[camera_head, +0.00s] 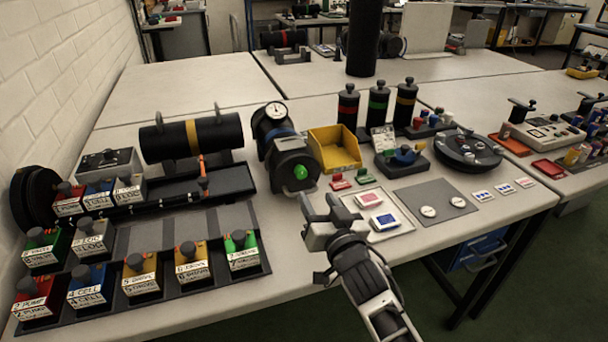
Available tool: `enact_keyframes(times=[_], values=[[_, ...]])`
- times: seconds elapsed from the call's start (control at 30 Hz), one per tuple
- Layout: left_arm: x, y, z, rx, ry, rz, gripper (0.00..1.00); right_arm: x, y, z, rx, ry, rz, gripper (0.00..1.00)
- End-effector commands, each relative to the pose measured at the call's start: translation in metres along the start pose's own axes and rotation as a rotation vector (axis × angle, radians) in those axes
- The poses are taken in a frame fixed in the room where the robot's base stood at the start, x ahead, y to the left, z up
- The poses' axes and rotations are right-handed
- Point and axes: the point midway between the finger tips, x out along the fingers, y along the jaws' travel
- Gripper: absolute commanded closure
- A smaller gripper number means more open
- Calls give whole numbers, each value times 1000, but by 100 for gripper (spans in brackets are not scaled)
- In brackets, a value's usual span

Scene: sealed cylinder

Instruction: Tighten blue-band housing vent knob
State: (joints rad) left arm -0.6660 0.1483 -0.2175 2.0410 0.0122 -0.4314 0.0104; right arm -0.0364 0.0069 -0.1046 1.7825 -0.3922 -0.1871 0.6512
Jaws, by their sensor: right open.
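The blue-band housing (282,134) is a dark cylinder on the table with a blue band and a white dial gauge (276,109) on its far end. Its near end cap (292,162) faces me. A bright green round part (300,172) sits on that cap; I cannot tell whether it is the vent knob or an indicator. My right gripper (320,205) is open and empty, just in front of and slightly right of the end cap, apart from the green part as far as I can see. My left gripper is not in view.
A yellow bin (334,148) stands right of the housing. A yellow-band black cylinder (192,137) lies to the left, above a rack (225,268) of labelled blocks. A light tray (392,230) with red and blue cards lies right of my gripper. Three black canisters stand behind.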

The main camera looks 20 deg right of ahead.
Motion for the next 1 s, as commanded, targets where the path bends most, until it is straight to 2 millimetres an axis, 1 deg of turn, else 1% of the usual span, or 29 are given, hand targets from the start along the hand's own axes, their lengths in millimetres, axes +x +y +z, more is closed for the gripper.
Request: enact_keyframes(times=[0.03,0.2,0.3,0.4,0.5,0.6,0.87,0.9,0.97,1.0], values=[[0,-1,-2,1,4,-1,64,13,-1,-1,0,1,-1,55],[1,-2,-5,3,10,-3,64,49,-1,-1,0,1,-1,55],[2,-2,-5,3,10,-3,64,67,0,0,-1,-1,0,55],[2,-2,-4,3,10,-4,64,80,0,0,1,-1,0,55],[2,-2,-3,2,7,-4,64,89,0,0,0,-1,0,55],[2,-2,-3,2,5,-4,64,94,0,1,0,-2,0,55],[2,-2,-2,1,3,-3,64,95,0,1,0,-2,0,55],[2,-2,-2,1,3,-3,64,95,0,1,0,-2,0,57],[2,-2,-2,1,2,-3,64,95,0,1,0,-2,0,74],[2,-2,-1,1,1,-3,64,95,0,1,0,-2,0,85]])
